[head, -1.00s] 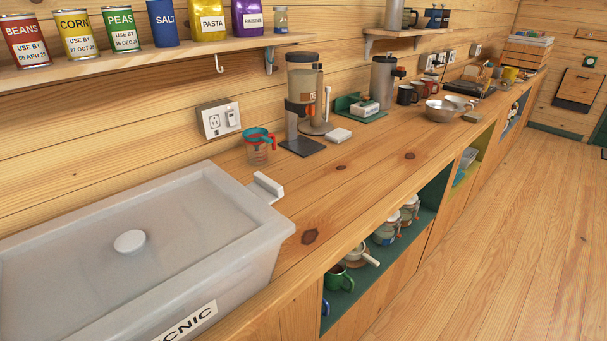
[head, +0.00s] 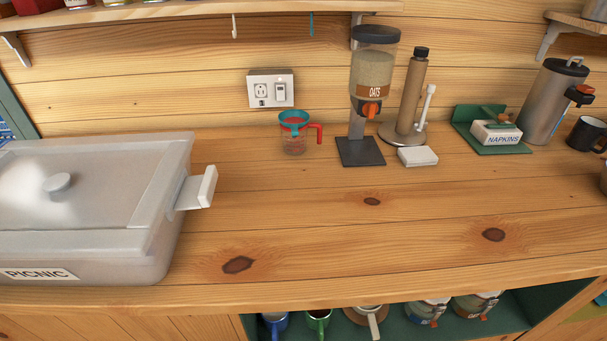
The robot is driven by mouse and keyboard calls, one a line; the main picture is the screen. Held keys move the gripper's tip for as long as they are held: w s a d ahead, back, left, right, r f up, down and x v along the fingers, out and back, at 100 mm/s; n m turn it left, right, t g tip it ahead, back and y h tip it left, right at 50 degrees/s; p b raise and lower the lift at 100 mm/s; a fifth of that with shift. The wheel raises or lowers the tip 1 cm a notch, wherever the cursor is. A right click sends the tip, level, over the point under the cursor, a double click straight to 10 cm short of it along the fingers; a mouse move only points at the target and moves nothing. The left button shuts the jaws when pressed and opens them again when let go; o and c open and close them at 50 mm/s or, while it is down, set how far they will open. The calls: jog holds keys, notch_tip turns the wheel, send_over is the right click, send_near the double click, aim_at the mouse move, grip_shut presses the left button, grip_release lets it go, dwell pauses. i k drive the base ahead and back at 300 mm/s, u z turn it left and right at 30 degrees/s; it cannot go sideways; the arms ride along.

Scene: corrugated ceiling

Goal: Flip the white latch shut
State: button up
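A translucent grey-white bin labelled PICNIC (head: 85,245) stands at the left of the counter with its lid on. The white latch (head: 197,190) is on the bin's right side, near the rim. It sticks outward to the right, tilted up, with its outer end away from the bin wall. The bin's left side is cut off by the picture edge. My gripper is not in view.
The wooden counter (head: 330,220) right of the latch is clear. Behind are a measuring cup (head: 294,137), an oats dispenser (head: 372,85), a paper-towel stand (head: 411,95), a small white block (head: 418,156) and a napkin holder (head: 497,131). A shelf (head: 190,14) overhangs the back.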

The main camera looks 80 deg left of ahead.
aim_at(209, 186)
jog(key=i, duration=1.3)
jog(key=u, duration=3.95)
